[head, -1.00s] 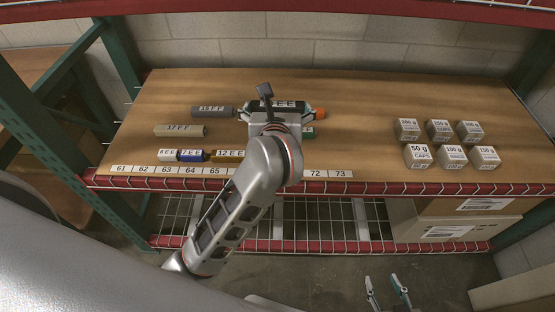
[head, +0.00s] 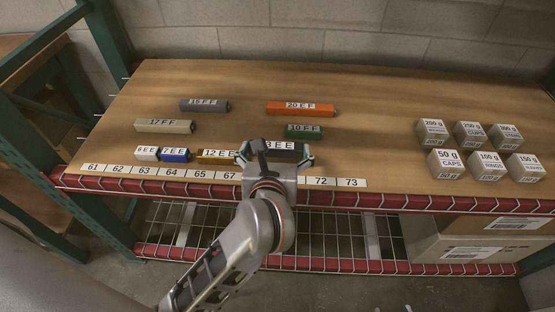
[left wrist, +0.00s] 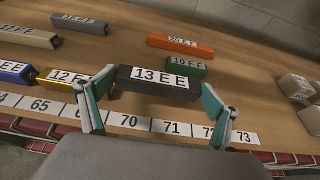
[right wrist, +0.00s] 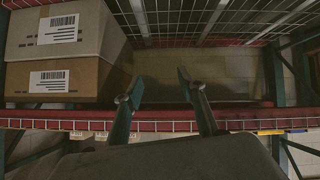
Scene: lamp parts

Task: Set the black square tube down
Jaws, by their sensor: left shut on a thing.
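The black square tube, labelled 13 EE, (head: 288,146) is near the shelf's front edge, just behind the number strip (head: 210,174). My left gripper (head: 275,157) is shut on it, one finger at each end. The left wrist view shows the black tube (left wrist: 135,82) lying level between the fingers. It is to the right of the gold tube (head: 215,155), roughly in line with it. I cannot tell whether the black tube touches the wood. My right gripper (right wrist: 157,85) is open and empty, in front of the lower shelf.
A green tube (head: 304,131) and an orange tube (head: 300,108) lie behind the black one. Blue (head: 174,155), white (head: 147,153), tan (head: 165,126) and grey (head: 204,105) tubes lie left. Several labelled boxes (head: 445,164) stand right. Bare wood lies between.

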